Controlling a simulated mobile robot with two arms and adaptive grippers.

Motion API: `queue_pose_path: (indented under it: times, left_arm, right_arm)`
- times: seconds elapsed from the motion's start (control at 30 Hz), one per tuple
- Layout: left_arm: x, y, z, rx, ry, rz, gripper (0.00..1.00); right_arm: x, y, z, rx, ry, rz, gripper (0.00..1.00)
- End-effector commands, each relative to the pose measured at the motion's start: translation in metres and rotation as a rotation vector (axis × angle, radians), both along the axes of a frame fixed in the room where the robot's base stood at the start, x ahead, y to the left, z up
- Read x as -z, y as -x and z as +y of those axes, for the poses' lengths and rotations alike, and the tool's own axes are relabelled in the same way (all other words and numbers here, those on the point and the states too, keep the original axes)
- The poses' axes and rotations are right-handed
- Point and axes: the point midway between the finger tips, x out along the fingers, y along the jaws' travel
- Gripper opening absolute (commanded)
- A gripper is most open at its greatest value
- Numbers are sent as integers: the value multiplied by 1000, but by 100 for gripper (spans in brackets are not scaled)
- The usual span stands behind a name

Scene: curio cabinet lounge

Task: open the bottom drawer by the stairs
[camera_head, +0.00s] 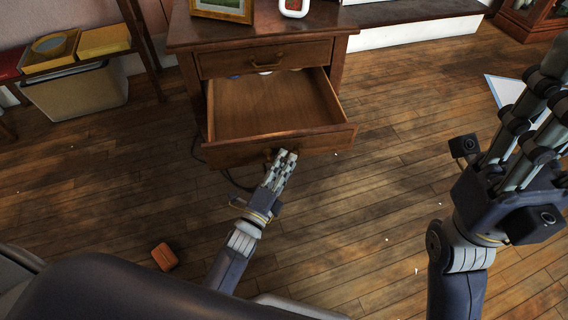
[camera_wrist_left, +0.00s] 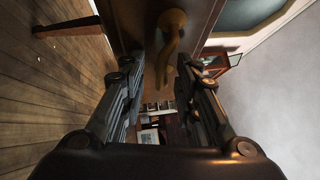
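A dark wooden cabinet (camera_head: 183,38) stands at the top centre of the head view, beside the stairs. Its bottom drawer (camera_head: 282,146) is pulled well out, and the part of its inside that shows looks empty. The upper drawer (camera_head: 225,64) is shut. My left gripper (camera_head: 284,160) is at the bottom drawer's front. In the left wrist view, a curved brass handle (camera_wrist_left: 171,48) lies between the two fingers of this gripper (camera_wrist_left: 160,62), which stand apart with a gap beside it. My right gripper (camera_head: 550,85) is open and empty at the right, away from the cabinet.
The stairs (camera_head: 400,37) with a white riser are at the upper right. A shelf with yellow trays (camera_head: 104,40) and a bin (camera_head: 77,95) stands at the left. An orange-brown block (camera_head: 164,257) lies on the floor. The wooden floor right of the drawer is mostly clear.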

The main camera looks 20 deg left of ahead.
Motion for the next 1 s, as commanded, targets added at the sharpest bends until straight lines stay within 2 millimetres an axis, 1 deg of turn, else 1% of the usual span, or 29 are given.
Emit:
queue_pose_path:
  times: [0.17, 0.4, 0.5, 0.6, 0.77, 1.0]
  left_arm:
    - [5, 19, 4, 0, -1, 4, 29]
    - [13, 69, 15, -1, -1, 6, 29]
    - [16, 88, 18, -1, -1, 6, 29]
    - [17, 102, 21, 0, -1, 4, 29]
    - [19, 114, 24, -1, 0, 2, 29]
    - [19, 116, 24, -1, 0, 1, 29]
  right_arm:
    - [0, 0, 0, 0, 0, -1, 40]
    - [0, 0, 0, 0, 0, -1, 40]
    - [0, 0, 0, 0, 0, -1, 40]
    - [0, 0, 0, 0, 0, -1, 40]
    - [0, 0, 0, 0, -1, -2, 40]
    - [0, 0, 0, 0, -1, -2, 40]
